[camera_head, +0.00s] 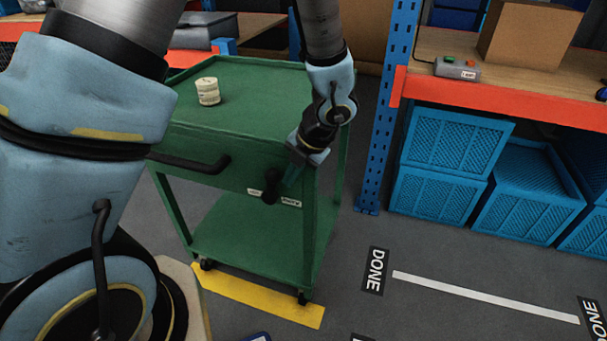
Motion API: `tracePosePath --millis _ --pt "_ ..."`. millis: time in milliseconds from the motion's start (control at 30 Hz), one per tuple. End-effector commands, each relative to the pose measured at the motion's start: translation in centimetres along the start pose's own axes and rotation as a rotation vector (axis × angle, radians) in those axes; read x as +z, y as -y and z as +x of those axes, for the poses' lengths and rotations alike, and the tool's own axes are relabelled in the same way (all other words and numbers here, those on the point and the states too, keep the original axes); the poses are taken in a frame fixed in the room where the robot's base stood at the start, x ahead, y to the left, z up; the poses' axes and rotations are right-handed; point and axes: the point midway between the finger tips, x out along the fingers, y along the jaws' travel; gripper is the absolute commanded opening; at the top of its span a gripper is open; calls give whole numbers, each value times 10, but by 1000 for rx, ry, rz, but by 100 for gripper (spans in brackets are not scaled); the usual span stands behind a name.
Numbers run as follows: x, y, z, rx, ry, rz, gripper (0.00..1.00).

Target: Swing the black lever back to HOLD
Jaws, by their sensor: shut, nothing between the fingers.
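The black lever (270,186) sits on the front side of a green cart (250,112), near its right corner. Its rounded end points down and toward me. A white label strip (289,203) lies just below and right of the lever; its lettering is too small to read surely. My gripper (292,176) is shut and empty, pointing down close to the right of the lever at the cart's corner. I cannot tell whether the fingers touch the lever.
A black push handle (195,165) sticks out left of the lever. A pale round stack (208,92) stands on the cart top. A blue rack post (388,110) and blue crates (450,140) stand to the right. Floor in front is open, with DONE markings.

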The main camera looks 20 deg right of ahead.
Motion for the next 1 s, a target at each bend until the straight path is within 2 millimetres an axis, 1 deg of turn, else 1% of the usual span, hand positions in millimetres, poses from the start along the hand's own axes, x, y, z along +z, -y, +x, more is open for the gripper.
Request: tracePosePath --millis 67,200,1000 --pt "-1 -6 2 1 -1 -1 0" --pt "-1 -10 4 0 0 1 0" --pt "-1 -12 3 -11 1 0 0"
